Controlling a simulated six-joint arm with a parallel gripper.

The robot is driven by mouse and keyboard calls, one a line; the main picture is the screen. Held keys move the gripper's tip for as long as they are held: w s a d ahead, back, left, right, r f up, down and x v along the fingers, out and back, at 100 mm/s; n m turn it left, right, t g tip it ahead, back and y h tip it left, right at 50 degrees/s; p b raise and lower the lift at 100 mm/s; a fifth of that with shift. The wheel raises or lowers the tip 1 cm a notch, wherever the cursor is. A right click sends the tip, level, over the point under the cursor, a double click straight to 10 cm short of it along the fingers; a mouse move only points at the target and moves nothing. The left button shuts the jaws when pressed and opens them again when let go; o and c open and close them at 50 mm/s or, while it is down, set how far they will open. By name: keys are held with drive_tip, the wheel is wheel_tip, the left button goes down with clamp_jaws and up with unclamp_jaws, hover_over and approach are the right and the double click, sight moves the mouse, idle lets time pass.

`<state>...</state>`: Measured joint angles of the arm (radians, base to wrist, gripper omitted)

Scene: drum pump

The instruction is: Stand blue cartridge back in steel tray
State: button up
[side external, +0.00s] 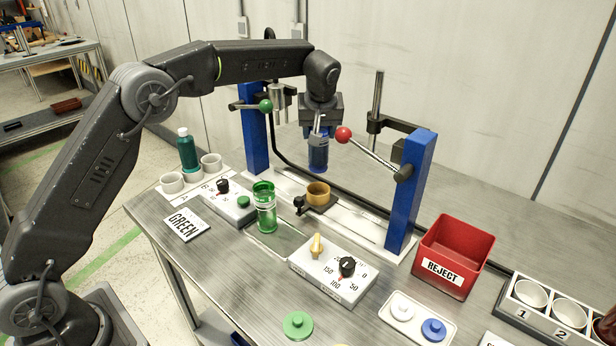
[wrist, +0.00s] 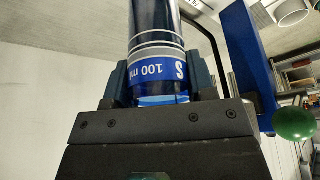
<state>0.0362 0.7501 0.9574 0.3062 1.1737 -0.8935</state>
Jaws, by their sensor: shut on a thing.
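The blue cartridge (side external: 318,158) hangs upright below my gripper (side external: 319,128), above the bench between two blue posts. In the wrist view, the cartridge (wrist: 158,68) has a blue band printed "S" and "100 ml", and my gripper's fingers (wrist: 160,84) are shut around it from both sides. A shallow steel tray (side external: 285,246) lies on the bench, below and left of the held cartridge. A green cartridge (side external: 264,208) stands upright in this tray. The tray's front part looks bare.
A brass-coloured cup (side external: 318,193) sits in a black holder beneath the cartridge. Levers with a red ball (side external: 343,134) and a green ball (side external: 265,105) flank it. A knob box (side external: 333,272), a smaller control box (side external: 224,200) and a red REJECT bin (side external: 454,256) stand nearby.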

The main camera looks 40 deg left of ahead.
drive_tip(key=s+d+f+m+h, duration=0.1)
drive_tip(key=s+d+m, duration=0.3)
drive_tip(key=s, duration=1.1)
wheel_tip(320, 180, down, 10)
drive_tip(key=shift+f+t, duration=0.2)
drive_tip(key=shift+t, duration=0.2)
drive_tip(key=shift+d+f, duration=0.1)
drive_tip(key=shift+f, duration=0.05)
drive_tip(key=o, duration=1.1)
drive_tip(key=shift+s, duration=0.1)
drive_tip(key=shift+c, duration=0.2)
drive_tip(key=v, duration=1.2)
drive_tip(key=shift+a+r, duration=0.25)
